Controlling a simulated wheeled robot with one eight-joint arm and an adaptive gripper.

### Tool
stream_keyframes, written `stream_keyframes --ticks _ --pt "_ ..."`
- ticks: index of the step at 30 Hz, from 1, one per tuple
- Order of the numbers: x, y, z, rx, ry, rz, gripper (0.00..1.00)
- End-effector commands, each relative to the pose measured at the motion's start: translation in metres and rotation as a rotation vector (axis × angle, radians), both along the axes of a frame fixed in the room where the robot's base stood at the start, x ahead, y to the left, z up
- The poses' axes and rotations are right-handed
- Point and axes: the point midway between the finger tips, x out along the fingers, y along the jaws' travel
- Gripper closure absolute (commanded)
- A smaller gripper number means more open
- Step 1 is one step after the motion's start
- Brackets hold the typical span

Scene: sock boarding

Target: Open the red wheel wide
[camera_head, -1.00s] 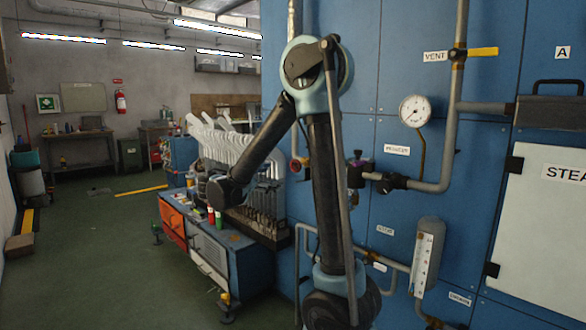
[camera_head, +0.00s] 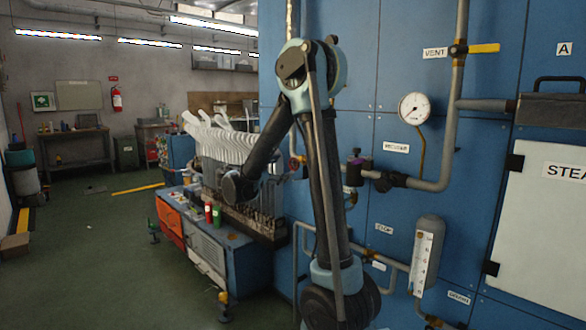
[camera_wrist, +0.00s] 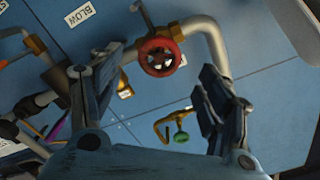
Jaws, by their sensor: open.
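The red wheel (camera_wrist: 160,56) shows in the wrist view, on a brass valve fitted to a grey bent pipe at the blue panel. My gripper (camera_wrist: 155,82) is open, with its two dark fingers spread left and right. The wheel lies between and beyond the fingertips in the picture, and nothing is held. Whether a finger touches it cannot be told, but they look apart. In the head view my arm (camera_head: 321,190) stands before the panel; my gripper's fingers and the wheel are not clear there.
A small green-handled valve (camera_wrist: 181,137) sits below the wheel in the wrist view. Grey pipes, a gauge (camera_head: 414,108), a yellow lever (camera_head: 483,48) and a purple-topped valve (camera_head: 357,160) line the panel. A blue bench with white sock forms (camera_head: 215,140) stands to the left. The floor at left is mostly clear.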

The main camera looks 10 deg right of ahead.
Motion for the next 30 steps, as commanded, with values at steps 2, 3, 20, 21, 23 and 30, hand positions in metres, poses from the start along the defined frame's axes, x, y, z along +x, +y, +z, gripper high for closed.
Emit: stream_keyframes --ticks 2,3,20,21,23,30 --pt "0.008 -0.012 0.000 0.000 0.000 -0.003 0.30" --pt "0.011 -0.017 0.000 0.000 0.000 -0.004 0.30" --pt "0.044 -0.061 0.000 0.000 0.000 -0.001 0.30" --pt "0.044 -0.061 0.000 0.000 0.000 -0.001 0.30" --pt "0.044 -0.061 0.000 0.000 0.000 -0.001 0.30" --pt "0.044 -0.062 0.000 0.000 0.000 -0.001 0.46"
